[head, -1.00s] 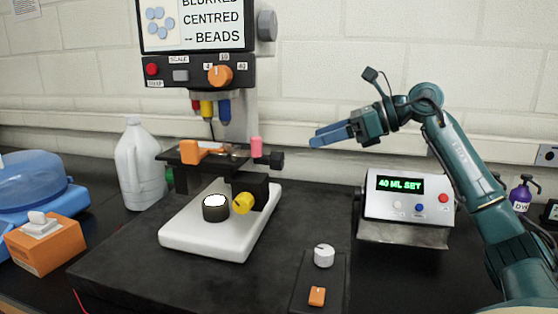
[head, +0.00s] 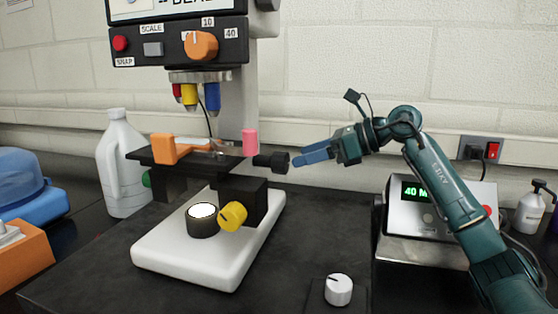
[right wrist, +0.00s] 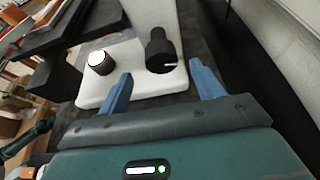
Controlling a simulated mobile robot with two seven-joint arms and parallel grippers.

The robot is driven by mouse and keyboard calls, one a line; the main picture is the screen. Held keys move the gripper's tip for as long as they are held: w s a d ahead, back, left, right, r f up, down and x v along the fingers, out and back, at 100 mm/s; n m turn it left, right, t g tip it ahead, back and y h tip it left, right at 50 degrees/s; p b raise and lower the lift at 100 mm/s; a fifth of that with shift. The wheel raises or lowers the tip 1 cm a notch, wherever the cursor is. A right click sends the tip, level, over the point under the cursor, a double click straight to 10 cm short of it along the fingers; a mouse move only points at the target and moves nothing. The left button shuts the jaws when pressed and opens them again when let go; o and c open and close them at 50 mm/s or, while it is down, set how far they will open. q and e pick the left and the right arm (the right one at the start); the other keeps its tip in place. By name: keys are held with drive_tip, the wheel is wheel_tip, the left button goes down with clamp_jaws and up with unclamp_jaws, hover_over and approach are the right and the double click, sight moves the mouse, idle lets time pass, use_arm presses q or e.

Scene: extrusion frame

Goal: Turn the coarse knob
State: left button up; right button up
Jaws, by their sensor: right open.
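A microscope stands on a white base (head: 160,250). A black knob (head: 270,161) sticks out to the right of its stage, and a yellow knob (head: 232,216) sits lower, near the lamp. No label shows which is the coarse knob. My right gripper (head: 297,161) is open, its blue fingers level with the black knob and just right of its end. In the right wrist view the black knob (right wrist: 160,52) lies ahead between the open fingertips (right wrist: 160,71), apart from both. My left gripper is out of view.
A white jug (head: 122,170) stands behind the microscope on the left. A silver box with a green display (head: 398,228) sits at the right, under my right arm. A white dial (head: 338,289) is at the front. The bench between microscope and box is clear.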

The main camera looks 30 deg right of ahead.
sight(287, 161)
drive_tip(key=p+x, duration=0.1)
drive_tip(key=x, duration=0.6)
drive_tip(key=shift+d, duration=0.1)
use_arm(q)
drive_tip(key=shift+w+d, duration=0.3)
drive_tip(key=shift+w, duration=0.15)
use_arm(e)
drive_tip(key=shift+w+f, duration=0.2)
drive_tip(key=shift+c, duration=0.4)
